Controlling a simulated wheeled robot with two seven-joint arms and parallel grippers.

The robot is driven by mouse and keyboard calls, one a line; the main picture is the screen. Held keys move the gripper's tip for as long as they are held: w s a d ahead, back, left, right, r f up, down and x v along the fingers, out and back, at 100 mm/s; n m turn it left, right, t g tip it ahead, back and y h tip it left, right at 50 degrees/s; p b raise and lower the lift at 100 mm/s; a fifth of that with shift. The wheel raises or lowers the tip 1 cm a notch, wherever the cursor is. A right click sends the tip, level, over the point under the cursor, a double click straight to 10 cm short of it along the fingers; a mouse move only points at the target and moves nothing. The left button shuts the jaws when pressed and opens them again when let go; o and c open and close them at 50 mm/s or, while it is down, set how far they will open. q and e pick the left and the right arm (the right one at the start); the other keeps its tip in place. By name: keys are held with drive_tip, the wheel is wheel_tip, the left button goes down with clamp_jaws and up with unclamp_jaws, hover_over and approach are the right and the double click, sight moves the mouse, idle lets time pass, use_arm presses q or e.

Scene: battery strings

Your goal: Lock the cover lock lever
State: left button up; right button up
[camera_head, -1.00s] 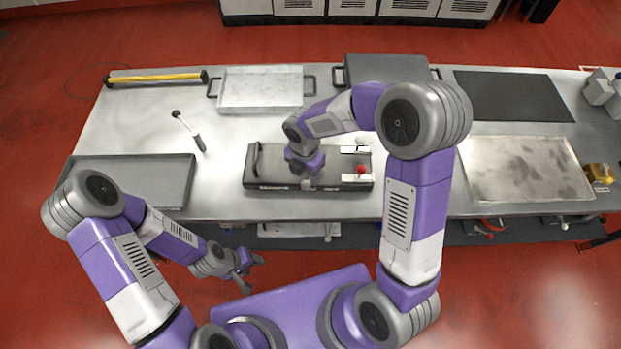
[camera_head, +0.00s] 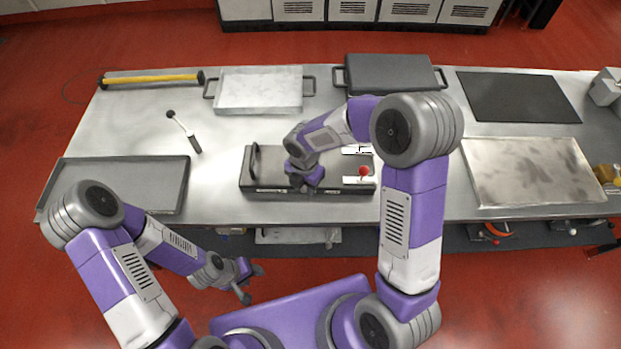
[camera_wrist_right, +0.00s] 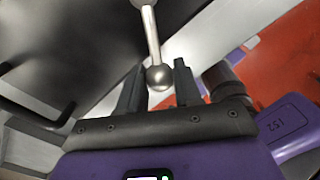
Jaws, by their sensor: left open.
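A silver cover lock lever with a ball end (camera_wrist_right: 158,77) shows in the right wrist view, its rod running up out of the picture. The ball is between the two dark fingertips of my right gripper (camera_wrist_right: 160,72). The fingers stand about a ball's width apart, and I cannot tell whether they press on it. In the head view my right gripper (camera_head: 306,180) is over the front middle of the dark case (camera_head: 270,165), which hides the lever there. My left gripper (camera_head: 250,283) is open and empty in front of the bench.
The case carries a black handle (camera_head: 254,160) on its left and a red knob (camera_head: 364,171) on its right. A tool with a black ball (camera_head: 187,134), a grey tray (camera_head: 120,180) and a metal plate (camera_head: 530,170) lie on the bench (camera_head: 420,195).

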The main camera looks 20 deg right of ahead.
drive_tip(key=c, duration=0.4)
drive_tip(key=shift+s+d+n+p, duration=0.6)
drive_tip(key=shift+n+p, duration=0.15)
drive_tip(key=shift+n, duration=0.45)
drive_tip(key=shift+s+d+n+p, duration=0.3)
drive_tip(key=shift+d+n+p, duration=0.15)
drive_tip(key=shift+n+p, duration=0.3)
drive_tip(key=shift+s+d+n, duration=0.1)
drive_tip(key=shift+d+n, duration=0.15)
drive_tip(key=shift+n, duration=0.3)
